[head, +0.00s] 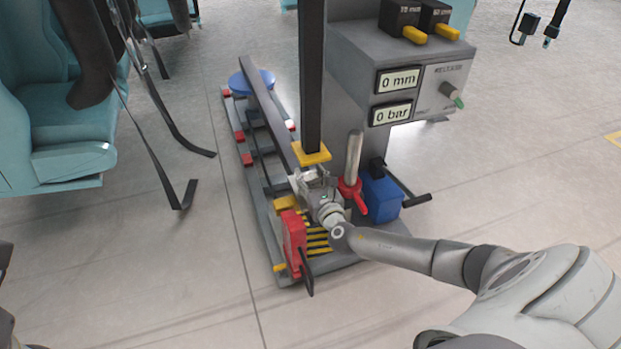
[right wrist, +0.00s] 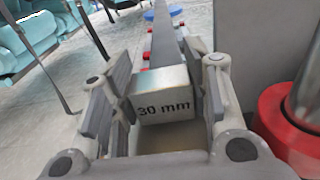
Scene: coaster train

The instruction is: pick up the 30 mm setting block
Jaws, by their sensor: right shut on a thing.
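The 30 mm setting block (right wrist: 163,103) is a pale metal block with dark "30 mm" lettering on its front face. It sits between the fingers of my right gripper in the right wrist view. My right gripper (head: 312,180) is shut on it, with one finger along each side. In the head view the gripper is low over the machine's base, just under the yellow foot of the dark upright post, and it mostly hides the block. I cannot tell whether the block touches what is under it. My left gripper does not clearly show.
The grey machine (head: 352,62) carries "0 mm" and "0 bar" displays. Dark blocks with yellow ends (head: 402,20) lie on top. A red-collared lever (head: 353,160) and blue box (head: 381,195) stand close right of my gripper; a red clamp (head: 292,240) stands in front. Teal seats (head: 60,130) are left.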

